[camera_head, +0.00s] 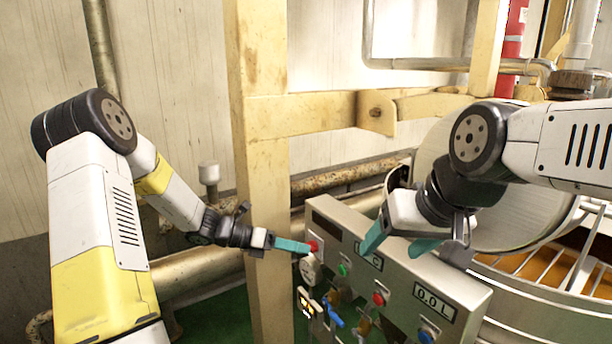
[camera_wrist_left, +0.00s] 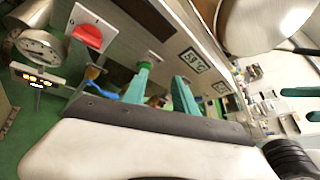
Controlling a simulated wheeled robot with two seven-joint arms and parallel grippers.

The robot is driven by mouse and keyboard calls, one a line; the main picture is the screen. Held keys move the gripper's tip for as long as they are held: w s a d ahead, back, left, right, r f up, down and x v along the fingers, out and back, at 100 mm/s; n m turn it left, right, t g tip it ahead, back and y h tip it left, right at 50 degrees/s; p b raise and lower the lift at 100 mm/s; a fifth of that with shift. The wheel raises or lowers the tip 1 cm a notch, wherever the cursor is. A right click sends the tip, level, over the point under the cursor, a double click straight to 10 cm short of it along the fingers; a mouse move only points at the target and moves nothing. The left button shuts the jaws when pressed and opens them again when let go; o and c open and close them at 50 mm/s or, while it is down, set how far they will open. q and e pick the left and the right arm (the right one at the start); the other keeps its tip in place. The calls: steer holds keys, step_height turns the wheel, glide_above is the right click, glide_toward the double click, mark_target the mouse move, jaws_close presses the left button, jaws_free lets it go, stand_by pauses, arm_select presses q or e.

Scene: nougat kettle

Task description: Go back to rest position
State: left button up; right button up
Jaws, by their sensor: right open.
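My left gripper (camera_head: 292,246) is in front of the left end of the steel control panel (camera_head: 340,222), its teal fingertips close to a red switch (camera_head: 314,246). I cannot tell from the head view whether they touch it. In the left wrist view, the two teal fingers of my left gripper (camera_wrist_left: 161,86) stand apart with nothing clearly held, and the red switch (camera_wrist_left: 88,36) shows up and to the left of them. My right gripper (camera_head: 398,243) is open and empty above the middle of the panel, fingers spread wide.
The panel carries coloured buttons and a display reading 0.0 L (camera_head: 434,303). A round gauge (camera_wrist_left: 40,45) hangs by its left end. A wooden post (camera_head: 262,180) stands behind my left gripper. The large metal kettle (camera_head: 520,215) is at the right, behind my right arm. Pipes run along the wall.

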arm_select(q)
steer(key=s+a+r+m+t+y, duration=0.2)
steer(key=s+a+r+m+y, duration=0.3)
steer(key=s+r+m, duration=0.3)
steer(key=s+a+r+m+t+y, duration=0.1)
steer(key=s+a+r+m+y, duration=0.5)
steer(key=s+m, duration=1)
step_height(320, 180, up, 4)
steer(key=m, duration=0.4)
steer(key=shift+a+f+t, duration=0.2)
steer(key=shift+t, duration=0.2)
